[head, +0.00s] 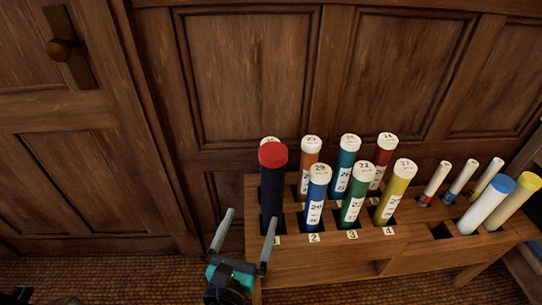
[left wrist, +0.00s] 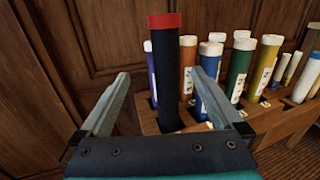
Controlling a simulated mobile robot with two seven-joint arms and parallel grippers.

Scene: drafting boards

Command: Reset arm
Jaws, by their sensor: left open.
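My left gripper (head: 250,218) is open, in front of the wooden rack's left end, with its jaws empty. A tall black tube with a red cap (head: 272,195) stands upright in the rack's front left slot. In the left wrist view this black tube (left wrist: 168,85) appears between the two spread fingers, beyond their tips. In the head view the right fingertip overlaps the tube's lower part; I cannot tell whether they touch. My right gripper is not in view.
The wooden rack (head: 330,256) holds several capped tubes, among them blue (head: 316,200), green (head: 354,195) and yellow (head: 396,192). White and cream tubes stand at the right. A panelled wall and a door (head: 50,150) with a knob stand behind.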

